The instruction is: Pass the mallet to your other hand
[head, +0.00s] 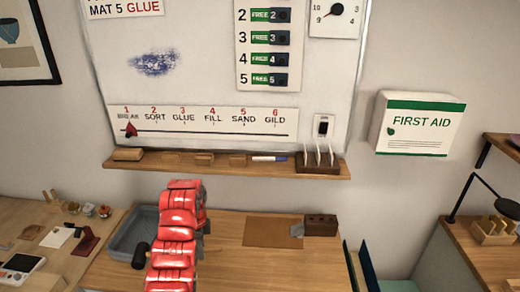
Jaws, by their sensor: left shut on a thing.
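My left arm rises from the bottom of the head view as red links over the wooden bench. My left gripper (204,226) is mostly hidden behind these links; only grey bits show at their right side. A dark, rounded mallet head (140,256) sticks out to the left of the arm, by the grey tray. The mallet's handle is hidden behind the arm. The left gripper is shut on the mallet, though the grip itself is covered. My right gripper is not in view.
A grey tray (127,238) sits on the bench left of the arm. A brown mat (272,232) and a dark block with holes (321,225) lie to the right. A narrow ledge (226,167) runs below the whiteboard. The bench front right is clear.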

